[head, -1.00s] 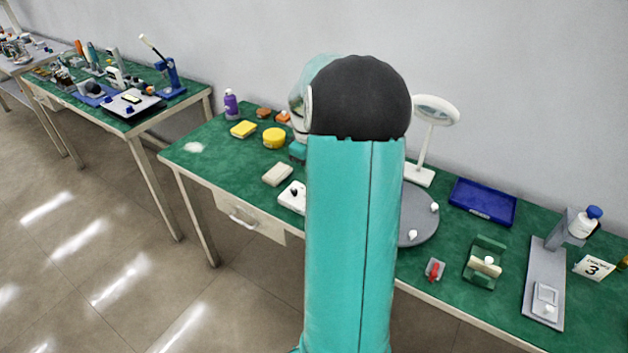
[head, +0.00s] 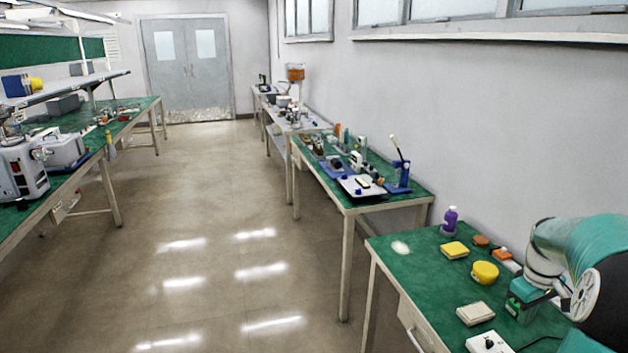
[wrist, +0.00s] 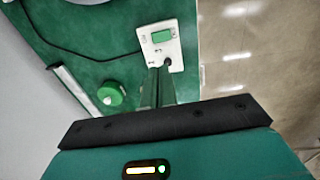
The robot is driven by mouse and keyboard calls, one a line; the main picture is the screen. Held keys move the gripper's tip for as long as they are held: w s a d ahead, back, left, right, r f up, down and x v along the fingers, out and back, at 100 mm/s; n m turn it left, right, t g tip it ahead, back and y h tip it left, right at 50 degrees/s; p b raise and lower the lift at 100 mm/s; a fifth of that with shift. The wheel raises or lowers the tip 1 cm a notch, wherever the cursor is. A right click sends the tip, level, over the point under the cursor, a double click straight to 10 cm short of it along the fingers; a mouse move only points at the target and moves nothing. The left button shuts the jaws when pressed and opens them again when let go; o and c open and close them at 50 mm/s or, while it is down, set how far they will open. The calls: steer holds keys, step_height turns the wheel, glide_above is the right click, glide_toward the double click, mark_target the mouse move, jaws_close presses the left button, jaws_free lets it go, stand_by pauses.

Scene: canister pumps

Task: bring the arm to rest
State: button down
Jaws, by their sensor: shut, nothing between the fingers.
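My arm (head: 580,255) reaches in from the right edge of the head view, bent above the near green bench. My gripper (wrist: 157,82) shows in the wrist view with its two dark green fingers together and nothing between them. Its fingertips appear in front of a white control box (wrist: 160,45) with a green display and a black knob; I cannot tell the exact gap. The white box also shows at the bottom of the head view (head: 488,343). The fingertips are not clear in the head view.
The near bench (head: 420,262) holds a purple bottle (head: 450,220), a yellow sponge (head: 454,250), a yellow round tub (head: 485,272) and a beige block (head: 475,313). A green round object (wrist: 111,93) lies near my fingers.

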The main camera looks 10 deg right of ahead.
steer(key=w+a+r+t+h, duration=0.1)
steer(key=a+r, duration=0.4)
steer(key=a, duration=0.6)
steer(key=a+r+t, duration=0.1)
steer(key=a+r, duration=0.3)
steer(key=a, duration=0.7)
steer(key=s+a+t+y, duration=0.1)
steer(key=s+a, duration=0.4)
steer(key=a, duration=0.4)
steer(key=s+a+m+t, duration=0.1)
steer(key=s+a+t, duration=0.1)
steer(key=s+a, duration=0.4)
steer(key=a, duration=0.3)
steer(key=shift+s+r+t+y, duration=0.15)
steer(key=shift+r+t+y, duration=0.15)
steer(key=shift+y, duration=0.1)
